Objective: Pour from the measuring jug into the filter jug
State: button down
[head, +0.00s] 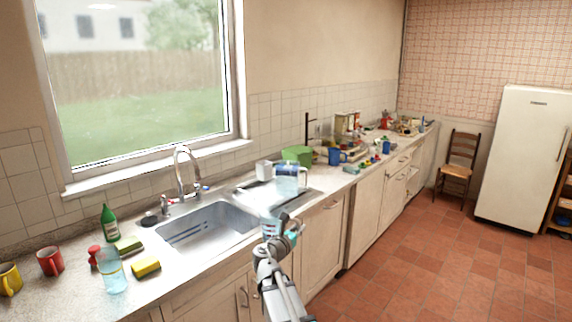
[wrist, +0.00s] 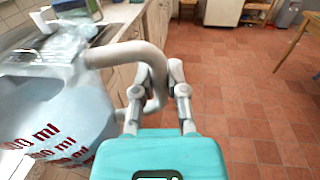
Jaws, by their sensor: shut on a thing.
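The measuring jug (wrist: 60,105) is clear with red millilitre markings and a pale handle (wrist: 150,55). It fills the left of the wrist view. My gripper (wrist: 158,88) is shut on the handle. In the head view the measuring jug (head: 270,229) is small and partly hidden by my gripper (head: 284,232), in front of the counter's edge by the sink. The markings look somewhat tilted in the wrist view. I cannot tell the liquid level. What seems to be the filter jug (head: 291,178), clear with a blue tint, stands on the drainboard beyond my gripper.
The sink (head: 205,228) and its tap (head: 183,165) lie left of the drainboard. A white cup (head: 264,170) and a green container (head: 297,155) stand close to the filter jug. A clear bluish vessel (head: 112,275), mugs and a green bottle (head: 110,224) are on the left counter.

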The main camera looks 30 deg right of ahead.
aim_at(287, 178)
jog(key=u, duration=0.05)
jog(key=i, duration=1)
jog(key=z, duration=0.05)
